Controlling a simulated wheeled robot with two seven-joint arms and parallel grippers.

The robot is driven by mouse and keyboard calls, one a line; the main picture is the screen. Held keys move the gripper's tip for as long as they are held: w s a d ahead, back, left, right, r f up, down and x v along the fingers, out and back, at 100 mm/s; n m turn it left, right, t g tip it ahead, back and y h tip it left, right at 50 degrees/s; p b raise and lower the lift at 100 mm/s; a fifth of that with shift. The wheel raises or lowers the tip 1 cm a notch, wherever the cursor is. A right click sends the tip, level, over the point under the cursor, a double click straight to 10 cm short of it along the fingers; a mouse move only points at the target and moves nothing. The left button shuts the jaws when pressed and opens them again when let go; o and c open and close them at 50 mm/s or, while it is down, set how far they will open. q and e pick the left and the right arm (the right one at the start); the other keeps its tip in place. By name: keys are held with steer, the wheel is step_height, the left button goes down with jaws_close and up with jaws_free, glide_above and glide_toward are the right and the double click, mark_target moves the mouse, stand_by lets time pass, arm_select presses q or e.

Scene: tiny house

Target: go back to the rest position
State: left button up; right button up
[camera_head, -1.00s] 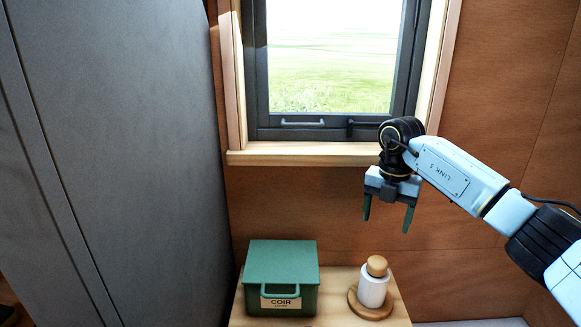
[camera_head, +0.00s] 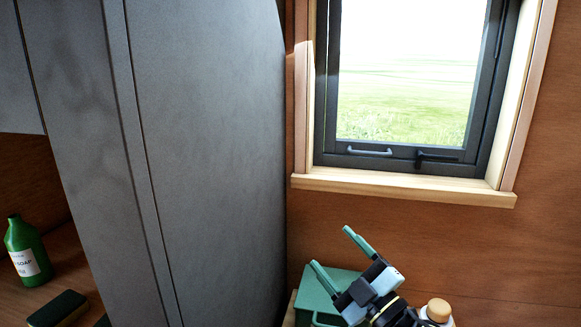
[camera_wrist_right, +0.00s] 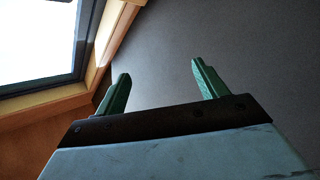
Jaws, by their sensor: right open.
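My right gripper (camera_head: 341,253) is low in the head view, in front of the green box and the white jar. Its two green fingers are spread apart and point up and to the left, with nothing between them. In the right wrist view the open fingers (camera_wrist_right: 163,85) also show empty, with the grey panel and the window beyond them. My left gripper is in neither view.
A green box (camera_head: 312,293) and a white jar with a wooden lid (camera_head: 438,310) stand below the window (camera_head: 410,90), partly hidden by my gripper. A tall grey cabinet (camera_head: 210,150) fills the middle left. A green soap bottle (camera_head: 27,250) stands at far left.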

steer(key=s+d+f+m+g+h, duration=0.4)
steer(key=s+d+f+m+h, duration=0.5)
steer(key=d+f+m+h, duration=0.5)
steer(key=s+f+m+g+y, duration=0.1)
steer(key=s+f+g, duration=0.45)
steer(key=s, duration=0.55)
steer(key=s+f+m+g, duration=0.1)
steer(key=s+f+g, duration=0.45)
steer(key=s, duration=0.55)
step_height(320, 180, down, 25)
steer(key=s, duration=0.1)
steer(key=s+d+f+g, duration=0.1)
steer(key=s+d+f, duration=0.1)
steer(key=s+f, duration=1.3)
steer(key=shift+s+n+g+b, duration=0.3)
steer(key=shift+s+n+b, duration=0.1)
steer(key=shift+s+d+f, duration=0.1)
steer(key=shift+s+f, duration=0.1)
steer(key=shift+s, duration=0.2)
steer(key=shift+c, duration=0.4)
